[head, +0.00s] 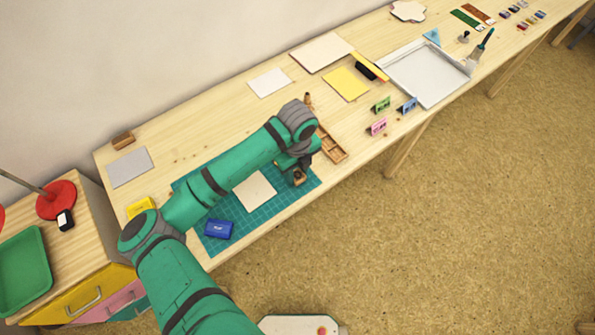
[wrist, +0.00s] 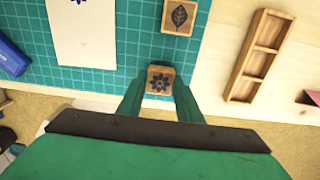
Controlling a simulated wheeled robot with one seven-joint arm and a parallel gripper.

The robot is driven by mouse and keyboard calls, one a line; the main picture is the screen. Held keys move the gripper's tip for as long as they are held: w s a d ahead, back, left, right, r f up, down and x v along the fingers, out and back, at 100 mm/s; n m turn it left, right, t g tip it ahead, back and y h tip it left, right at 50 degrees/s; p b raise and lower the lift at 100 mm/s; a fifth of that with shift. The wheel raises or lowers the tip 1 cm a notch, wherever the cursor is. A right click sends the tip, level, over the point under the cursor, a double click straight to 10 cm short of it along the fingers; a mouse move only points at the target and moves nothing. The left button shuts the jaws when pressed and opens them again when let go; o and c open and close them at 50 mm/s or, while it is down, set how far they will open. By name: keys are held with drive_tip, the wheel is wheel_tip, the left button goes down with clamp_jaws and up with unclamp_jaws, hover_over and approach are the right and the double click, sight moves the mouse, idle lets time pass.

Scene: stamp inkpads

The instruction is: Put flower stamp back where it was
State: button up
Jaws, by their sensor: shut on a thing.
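The flower stamp (wrist: 160,80) is a small wooden block with a dark flower picture on its top face. My gripper (wrist: 160,97) is shut on it, one green finger on each side. In the head view my gripper (head: 297,170) is over the right part of the teal mat (head: 301,192), with a wooden block at its tip. I cannot tell whether the stamp touches the mat. The wooden tray (wrist: 233,85) has several compartments and lies to the right of the stamp; it also shows in the head view (head: 332,148). No stamp shows in its visible compartments.
A leaf stamp (wrist: 179,16) stands on the mat beyond my gripper. A white card (wrist: 92,45) with a dark flower print lies left. A blue inkpad (head: 218,229) and a yellow inkpad (head: 141,207) are further left. Small coloured stands (head: 377,126) are right of the tray.

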drive_tip(key=shift+f, duration=0.3)
drive_tip(key=o, duration=0.9)
drive_tip(key=shift+r, duration=0.15)
